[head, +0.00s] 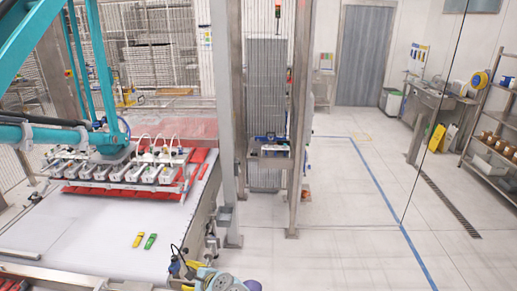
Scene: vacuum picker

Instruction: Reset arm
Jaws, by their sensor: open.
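What looks like my arm shows at the bottom centre of the head view, small and partly cut off by the lower edge. My gripper (179,266) appears as a small dark and blue shape at its left end, beside the right edge of the white conveyor (85,235). It is open, and I see nothing held in it. Its fingers are too small to make out clearly.
A teal picker arm (50,134) holds a row of suction heads (115,172) over red trays (196,165). A yellow packet (138,240) and a green packet (151,241) lie on the conveyor. Steel posts (224,120) stand centrally; the right floor (340,230) is clear.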

